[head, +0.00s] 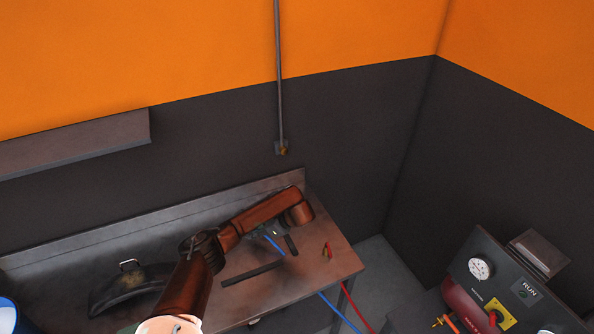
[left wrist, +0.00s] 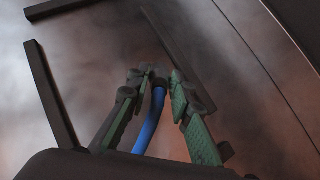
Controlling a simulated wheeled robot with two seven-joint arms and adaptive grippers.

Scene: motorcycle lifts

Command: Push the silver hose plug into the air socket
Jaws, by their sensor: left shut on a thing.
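My left gripper (head: 268,232) is over the right part of the metal bench, its arm coming in from the left. It is shut around the end of a blue hose (left wrist: 150,125); the hose also shows in the head view (head: 274,245). The silver plug at that end is mostly hidden between the fingertips (left wrist: 160,79). A brass fitting (head: 284,151) on a small wall plate at the foot of a grey pipe looks like the air socket. It is above and apart from the gripper. My right gripper is not in view.
The bench (head: 345,265) holds dark bars (head: 252,273), a black rounded cover (head: 130,285) and a small red-tipped item (head: 327,250). The blue hose hangs past the bench's front edge. A machine with a gauge (head: 480,268) stands at right. The wall around the fitting is clear.

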